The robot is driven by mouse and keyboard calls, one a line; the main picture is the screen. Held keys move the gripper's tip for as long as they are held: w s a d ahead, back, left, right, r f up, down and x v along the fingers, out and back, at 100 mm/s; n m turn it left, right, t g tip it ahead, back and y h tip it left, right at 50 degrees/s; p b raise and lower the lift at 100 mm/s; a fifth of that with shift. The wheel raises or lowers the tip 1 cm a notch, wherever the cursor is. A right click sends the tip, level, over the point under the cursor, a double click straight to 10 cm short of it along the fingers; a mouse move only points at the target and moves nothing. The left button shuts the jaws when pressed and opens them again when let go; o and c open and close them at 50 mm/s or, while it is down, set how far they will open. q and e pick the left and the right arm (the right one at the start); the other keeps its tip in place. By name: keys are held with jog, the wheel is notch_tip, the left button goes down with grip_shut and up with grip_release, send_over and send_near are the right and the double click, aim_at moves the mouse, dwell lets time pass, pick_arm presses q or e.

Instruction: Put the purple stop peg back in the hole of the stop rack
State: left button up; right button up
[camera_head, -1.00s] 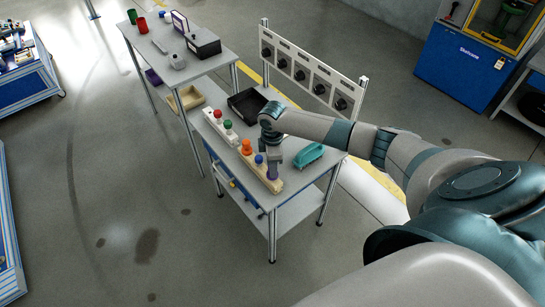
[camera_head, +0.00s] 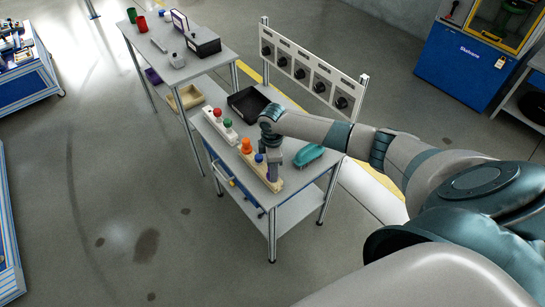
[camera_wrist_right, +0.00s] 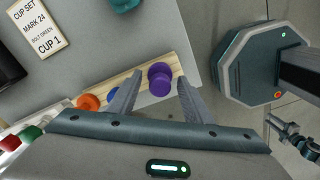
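The purple stop peg (camera_wrist_right: 160,76) stands at the end of the wooden stop rack (camera_wrist_right: 140,72), and appears seated in it; its hole is hidden beneath it. An orange peg (camera_head: 246,146) and a blue peg (camera_head: 259,158) stand along the same rack (camera_head: 251,166). My right gripper (camera_wrist_right: 160,80) is open, with one finger on each side of the purple peg and gaps showing between. In the head view, my right gripper (camera_head: 273,165) is over the rack's near end and partly hides the purple peg.
A teal holder (camera_head: 308,155) lies to the right and a black tray (camera_head: 247,103) behind. A label card (camera_wrist_right: 37,26) lies on the table. A panel with black knobs (camera_head: 310,75) stands at the back edge.

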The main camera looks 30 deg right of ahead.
notch_tip(320, 180, up, 17)
jog(key=b, duration=0.4)
jog(key=shift+r, duration=0.2)
dwell(0.3)
dwell(0.9)
